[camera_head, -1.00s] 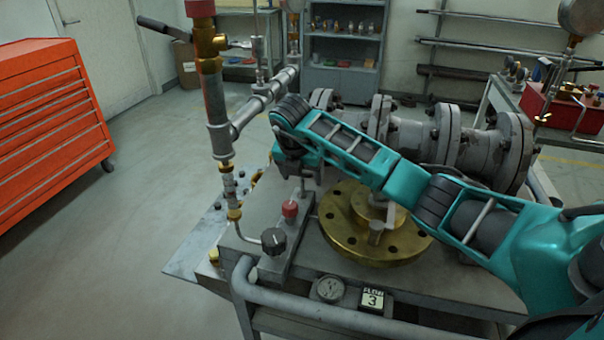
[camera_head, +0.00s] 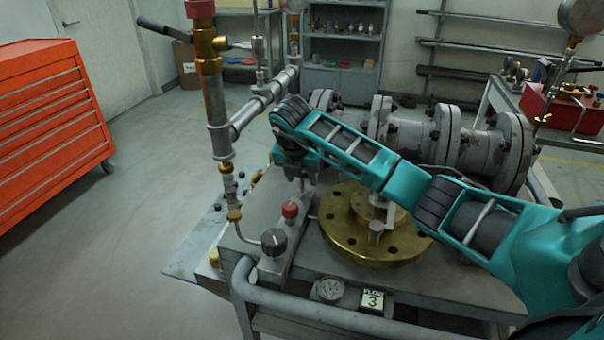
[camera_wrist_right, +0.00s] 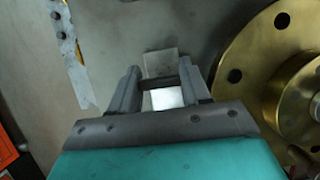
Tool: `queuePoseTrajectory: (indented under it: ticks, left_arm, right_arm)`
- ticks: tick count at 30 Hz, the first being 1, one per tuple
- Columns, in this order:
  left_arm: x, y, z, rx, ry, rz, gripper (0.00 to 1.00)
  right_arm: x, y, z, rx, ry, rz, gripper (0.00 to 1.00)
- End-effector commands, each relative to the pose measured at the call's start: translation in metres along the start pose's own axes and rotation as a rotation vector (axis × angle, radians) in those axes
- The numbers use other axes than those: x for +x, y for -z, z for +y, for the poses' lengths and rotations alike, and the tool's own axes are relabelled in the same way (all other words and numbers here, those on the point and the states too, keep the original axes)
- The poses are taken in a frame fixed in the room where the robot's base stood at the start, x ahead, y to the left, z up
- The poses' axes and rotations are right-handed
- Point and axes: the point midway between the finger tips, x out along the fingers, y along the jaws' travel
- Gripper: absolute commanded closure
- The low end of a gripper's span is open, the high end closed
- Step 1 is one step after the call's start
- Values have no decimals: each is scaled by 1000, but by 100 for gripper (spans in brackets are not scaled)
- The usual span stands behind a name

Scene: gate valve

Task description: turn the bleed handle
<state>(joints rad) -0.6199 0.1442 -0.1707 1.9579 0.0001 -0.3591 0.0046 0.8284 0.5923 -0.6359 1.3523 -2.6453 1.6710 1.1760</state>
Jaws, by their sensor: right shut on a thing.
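My right gripper (camera_head: 299,172) reaches down behind the red knob on the grey manifold block (camera_head: 266,268). In the wrist view the fingers of my right gripper (camera_wrist_right: 160,85) close from both sides on a small grey piece with a bright face (camera_wrist_right: 167,97), which I take to be the bleed handle. In the head view the arm and wrist hide most of this handle. My left gripper is not in view.
A red knob (camera_head: 290,210) and a black knob (camera_head: 273,241) stand on the block close by. A brass flange (camera_head: 375,250) lies to the right, a vertical pipe (camera_head: 216,110) to the left. Behind my arm is a flanged grey valve body (camera_head: 440,130).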

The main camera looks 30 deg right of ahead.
Motion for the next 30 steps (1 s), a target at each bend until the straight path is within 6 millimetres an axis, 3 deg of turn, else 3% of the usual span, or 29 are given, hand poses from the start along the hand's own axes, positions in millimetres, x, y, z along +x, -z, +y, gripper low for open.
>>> queuePoseTrajectory:
  ticks: [11, 30]
  left_arm:
    - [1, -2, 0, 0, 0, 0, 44]
    - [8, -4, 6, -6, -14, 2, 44]
  right_arm:
    - [0, -1, -1, -138, -56, -3, 84]
    - [0, -2, -1, -683, -283, -3, 84]
